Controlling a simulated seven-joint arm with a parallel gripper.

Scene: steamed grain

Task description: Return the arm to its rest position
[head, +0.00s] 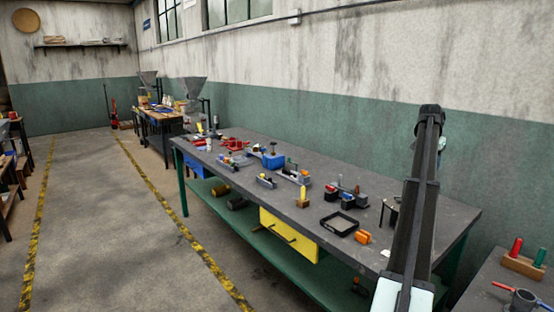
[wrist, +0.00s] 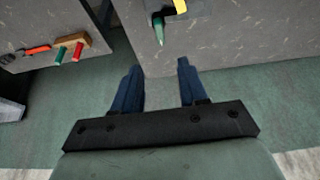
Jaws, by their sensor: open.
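My gripper (wrist: 160,65) shows in the wrist view with its two dark blue fingers spread apart. In the head view my arm rises at the right, in front of the long workbench (head: 262,160); I cannot make out the gripper clearly there.
The workbench holds a black tray (head: 339,224), an orange item (head: 362,237) and several tools. A second bench at right bears a wooden block (head: 522,266) with red and green handles. A green-tipped tool (wrist: 158,32) lies near the bench edge.

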